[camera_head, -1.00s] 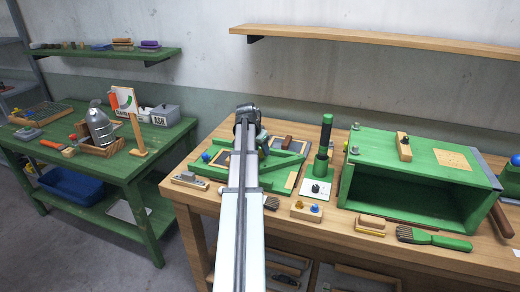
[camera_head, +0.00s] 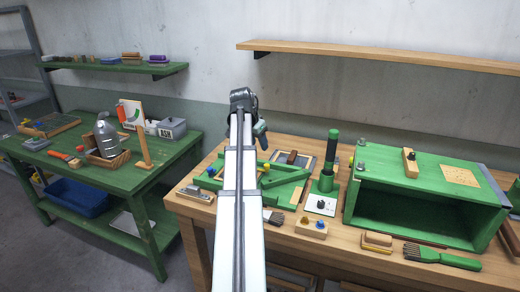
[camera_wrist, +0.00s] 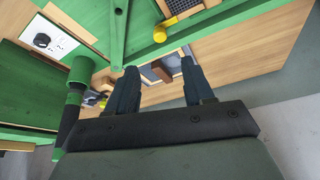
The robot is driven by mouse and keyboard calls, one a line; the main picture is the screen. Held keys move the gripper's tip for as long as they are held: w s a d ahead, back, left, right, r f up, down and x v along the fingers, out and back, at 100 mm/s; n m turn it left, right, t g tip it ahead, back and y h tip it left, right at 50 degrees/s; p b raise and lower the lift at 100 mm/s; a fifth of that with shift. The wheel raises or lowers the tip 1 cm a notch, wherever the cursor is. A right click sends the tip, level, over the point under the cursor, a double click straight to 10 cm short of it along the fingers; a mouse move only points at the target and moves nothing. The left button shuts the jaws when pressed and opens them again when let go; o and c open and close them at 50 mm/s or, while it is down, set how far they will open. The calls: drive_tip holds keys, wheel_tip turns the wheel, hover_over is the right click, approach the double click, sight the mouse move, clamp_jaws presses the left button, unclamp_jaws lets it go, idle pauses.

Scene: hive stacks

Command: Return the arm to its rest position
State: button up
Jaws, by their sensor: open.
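My arm reaches up the middle of the head view, its wrist end (camera_head: 243,100) above the back left of the wooden workbench (camera_head: 375,245). In the wrist view my gripper (camera_wrist: 158,72) is open, its two dark fingers apart with nothing between them. The fingers hang above the bench, over the area of the green frame (camera_wrist: 95,20). In the head view the fingers are largely hidden by the wrist.
A green box (camera_head: 430,175) and a green cylinder on a stand (camera_head: 331,150) are right of my arm. A brush (camera_head: 440,256) lies in front. A shelf (camera_head: 370,57) spans the wall behind. A green table (camera_head: 100,185) with a smoker (camera_head: 106,137) stands left.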

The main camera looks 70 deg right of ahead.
drive_tip(key=shift+a+r, duration=0.2)
drive_tip(key=shift+r, duration=0.25)
idle(0.3)
